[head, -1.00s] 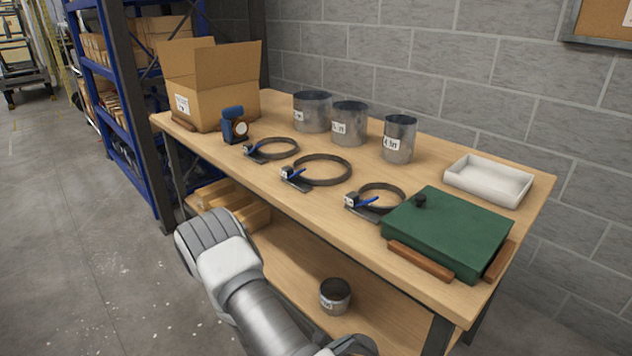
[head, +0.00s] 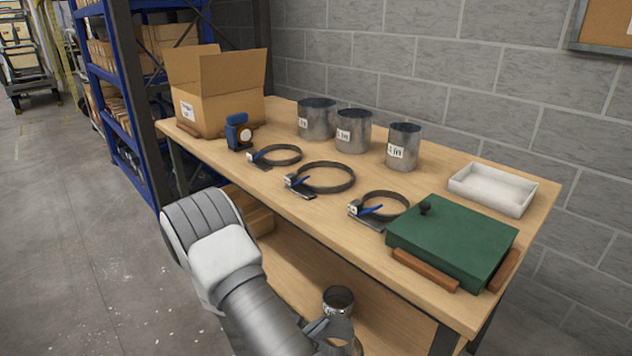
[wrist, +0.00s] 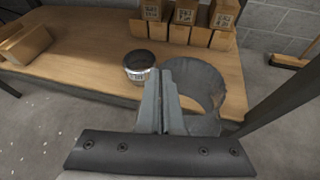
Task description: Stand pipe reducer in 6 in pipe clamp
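My gripper (wrist: 163,90) is low at the bench's front, over the lower shelf. Its fingers look shut on the wall of a grey sheet-metal piece (wrist: 196,84) with a round mouth, which appears to be the pipe reducer. In the head view the reducer (head: 342,329) is partly hidden by my gripper. Three band clamps with blue levers lie empty on the bench top: a left one (head: 298,149), a middle one (head: 350,168) that looks largest, and a right one (head: 406,198). Their size labels are too small to read.
Three metal pipes, left (head: 317,119), middle (head: 354,131) and right (head: 404,147), stand behind the clamps. A short labelled metal cylinder (wrist: 138,66) stands on the lower shelf (wrist: 90,62). A cardboard box (head: 228,105), green case (head: 455,240) and white tray (head: 492,190) occupy the bench top.

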